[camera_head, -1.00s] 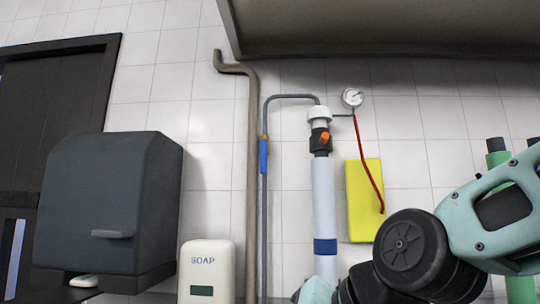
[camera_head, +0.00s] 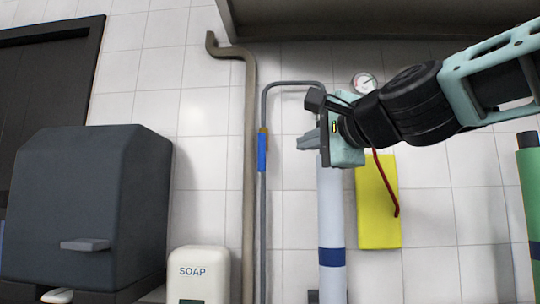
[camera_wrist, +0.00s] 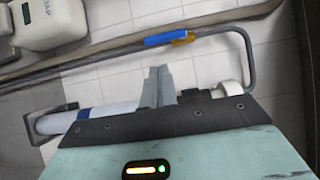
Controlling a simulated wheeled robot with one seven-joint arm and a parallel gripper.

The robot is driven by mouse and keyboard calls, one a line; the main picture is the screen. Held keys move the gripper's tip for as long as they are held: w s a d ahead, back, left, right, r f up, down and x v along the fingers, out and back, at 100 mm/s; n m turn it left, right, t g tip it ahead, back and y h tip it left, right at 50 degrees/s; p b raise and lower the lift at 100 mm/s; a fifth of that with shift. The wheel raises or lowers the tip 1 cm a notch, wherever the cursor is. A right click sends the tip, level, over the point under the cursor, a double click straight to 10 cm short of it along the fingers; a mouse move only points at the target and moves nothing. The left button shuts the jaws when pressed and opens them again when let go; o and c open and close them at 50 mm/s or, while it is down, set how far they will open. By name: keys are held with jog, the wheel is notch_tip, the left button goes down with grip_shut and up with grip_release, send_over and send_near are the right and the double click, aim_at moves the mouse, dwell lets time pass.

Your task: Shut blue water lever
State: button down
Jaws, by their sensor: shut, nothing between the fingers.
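The blue water lever (camera_head: 262,152) lies lengthwise along a thin grey upright pipe (camera_head: 264,220). A small orange-yellow fitting shows at its top end. In the wrist view the lever (camera_wrist: 165,39) shows beyond the fingertips, with the fitting at its right end. My gripper (camera_head: 300,143) is shut and empty, a little right of the lever in the head view, with a visible gap to it. Its shut fingers (camera_wrist: 158,72) also show in the wrist view, pointing toward the pipe. My gripper and wrist hide the top of the white column (camera_head: 331,220).
A thick brown pipe (camera_head: 250,180) runs just left of the grey pipe. A soap dispenser (camera_head: 199,272) and a dark box (camera_head: 90,210) stand further left. A gauge (camera_head: 364,83) and a yellow panel (camera_head: 378,215) are behind my arm. A green cylinder (camera_head: 530,200) stands at right.

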aim_at(263, 157)
jog(key=p+x, duration=0.1)
jog(key=x, duration=1.3)
jog(key=shift+f, duration=0.1)
jog(key=shift+f+b, duration=0.1)
jog(key=shift+b, duration=0.4)
jog(key=shift+a+m, duration=0.1)
jog(key=shift+m, duration=0.2)
